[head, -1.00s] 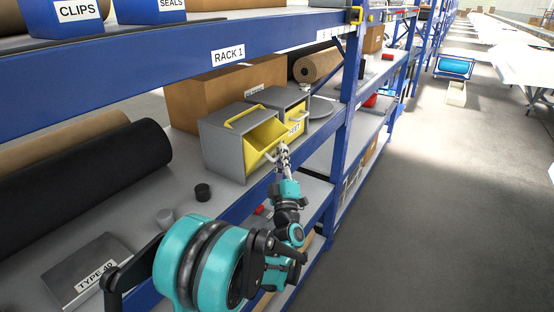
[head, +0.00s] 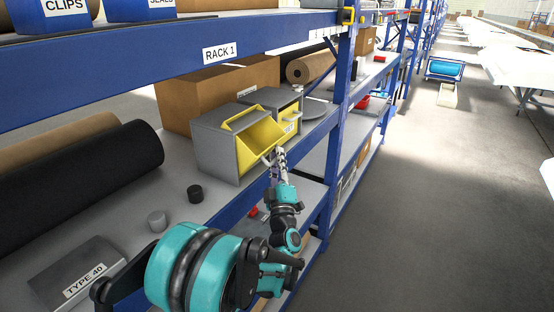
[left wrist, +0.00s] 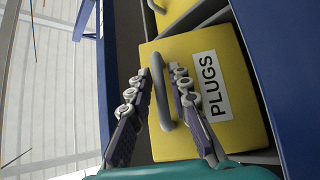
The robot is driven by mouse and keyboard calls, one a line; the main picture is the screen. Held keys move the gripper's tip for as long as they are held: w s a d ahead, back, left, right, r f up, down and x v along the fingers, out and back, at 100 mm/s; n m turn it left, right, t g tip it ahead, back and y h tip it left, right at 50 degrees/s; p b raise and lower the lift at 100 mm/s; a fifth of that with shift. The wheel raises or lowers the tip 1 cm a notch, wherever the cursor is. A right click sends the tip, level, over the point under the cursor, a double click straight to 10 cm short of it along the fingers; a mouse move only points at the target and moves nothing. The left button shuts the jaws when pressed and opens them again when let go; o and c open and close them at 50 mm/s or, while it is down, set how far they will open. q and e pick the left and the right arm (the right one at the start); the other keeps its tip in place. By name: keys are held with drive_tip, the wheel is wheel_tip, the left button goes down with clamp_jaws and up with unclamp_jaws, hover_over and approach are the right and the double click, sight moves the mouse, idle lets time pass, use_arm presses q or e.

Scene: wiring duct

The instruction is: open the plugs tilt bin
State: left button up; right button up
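The plugs bin (left wrist: 232,125) is a yellow bin with a white PLUGS label and a grey bar handle (left wrist: 164,95) in the left wrist view. In the head view its yellow front (head: 262,135) is tilted out of a grey housing (head: 216,150) on the shelf. My left gripper (head: 279,152) is at the front of this bin. In the left wrist view its fingers (left wrist: 162,72) stand apart, one on each side of the handle, with gaps visible beside the bar. The gripper looks open. My right gripper is out of view.
A second yellow bin (head: 290,125) sits beside it to the right. A cardboard box (head: 205,95) stands behind. A blue rack post (head: 338,130) is to the right.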

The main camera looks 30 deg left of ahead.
use_arm(q)
drive_tip(key=v, duration=1.2)
idle(0.3)
